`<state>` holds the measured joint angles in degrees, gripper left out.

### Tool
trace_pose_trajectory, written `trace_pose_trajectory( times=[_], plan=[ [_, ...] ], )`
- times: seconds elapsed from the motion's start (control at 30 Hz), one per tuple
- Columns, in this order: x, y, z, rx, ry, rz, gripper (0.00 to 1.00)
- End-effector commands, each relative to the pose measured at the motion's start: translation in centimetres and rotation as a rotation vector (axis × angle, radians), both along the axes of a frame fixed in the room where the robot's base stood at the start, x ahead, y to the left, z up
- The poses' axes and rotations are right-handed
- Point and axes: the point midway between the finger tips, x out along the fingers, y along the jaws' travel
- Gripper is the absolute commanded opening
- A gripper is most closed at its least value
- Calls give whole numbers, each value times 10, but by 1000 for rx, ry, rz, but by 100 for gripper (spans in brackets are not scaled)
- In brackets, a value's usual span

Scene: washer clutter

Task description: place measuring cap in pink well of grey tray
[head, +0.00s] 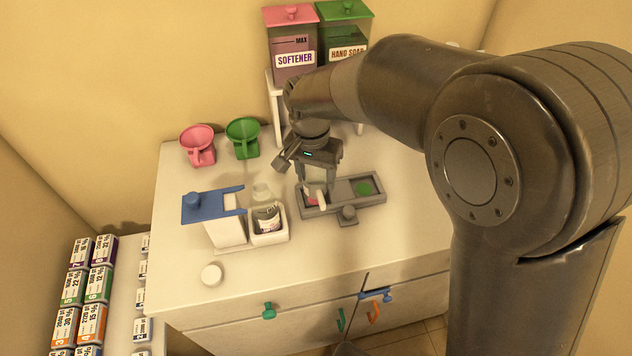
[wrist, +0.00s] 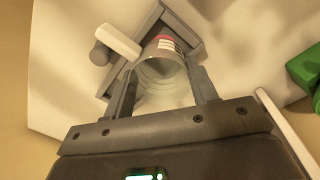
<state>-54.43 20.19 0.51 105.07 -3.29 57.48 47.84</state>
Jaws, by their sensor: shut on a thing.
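The grey tray (head: 341,193) lies on the white counter, with a green well (head: 364,188) at its right end. My gripper (head: 316,188) points down over the tray's left end. It is shut on the measuring cap (wrist: 160,78), a clear cup with a pink and white marked patch and a white handle (wrist: 117,41). In the head view the cap (head: 311,197) is partly hidden by the fingers. In the wrist view the tray (wrist: 176,26) shows behind the cap. The pink well cannot be made out. I cannot tell whether the cap touches the tray.
A bottle (head: 265,212) in a white holder and a blue-topped white container (head: 224,229) stand left of the tray. Softener (head: 291,47) and hand soap (head: 344,32) dispensers stand at the back. A white disc (head: 212,275) lies front left.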

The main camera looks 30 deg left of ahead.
Motion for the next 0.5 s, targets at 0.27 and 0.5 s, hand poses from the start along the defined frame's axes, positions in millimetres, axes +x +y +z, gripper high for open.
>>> trace_pose_trajectory(
  times=[0.27,0.5],
  plan=[
    [0,0,-28,1,0,0,31],
    [0,-1,-30,0,0,0,31]
  ],
)
